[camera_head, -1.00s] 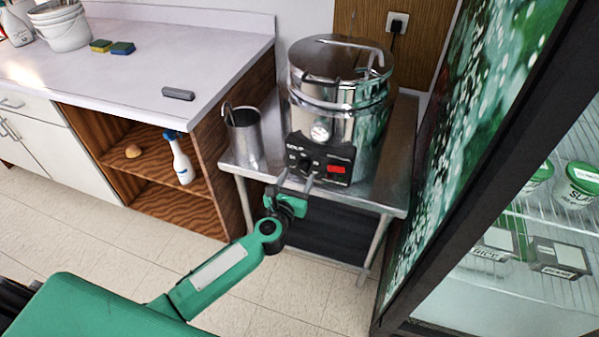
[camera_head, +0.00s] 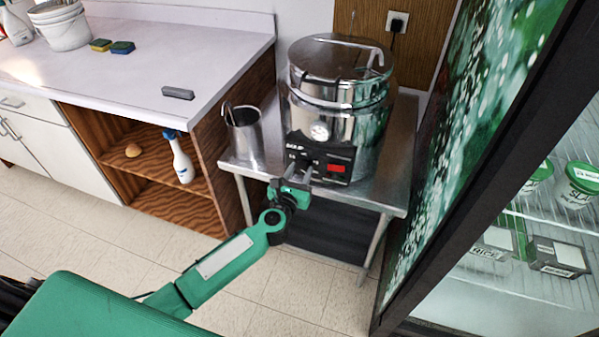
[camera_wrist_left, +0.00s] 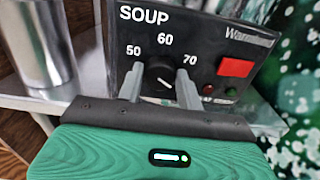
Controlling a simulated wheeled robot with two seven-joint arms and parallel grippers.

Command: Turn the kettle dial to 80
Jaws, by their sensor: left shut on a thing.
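The soup kettle (camera_head: 325,105) is a shiny steel pot with a lid and a black control panel (camera_head: 338,158) on its front. In the left wrist view the panel reads SOUP, and the black dial (camera_wrist_left: 159,73) has 50, 60 and 70 around it. No 80 mark can be seen; the fingers and hand cover the dial's lower surroundings. A short white mark on the dial slants toward lower right. My left gripper (camera_head: 298,174) is shut on the dial, with one finger on each side in the wrist view (camera_wrist_left: 160,88). My right gripper is out of view.
The kettle stands on a steel table (camera_head: 385,192) beside a metal canister (camera_head: 244,140). A glass-door cooler (camera_head: 500,200) stands close on the right.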

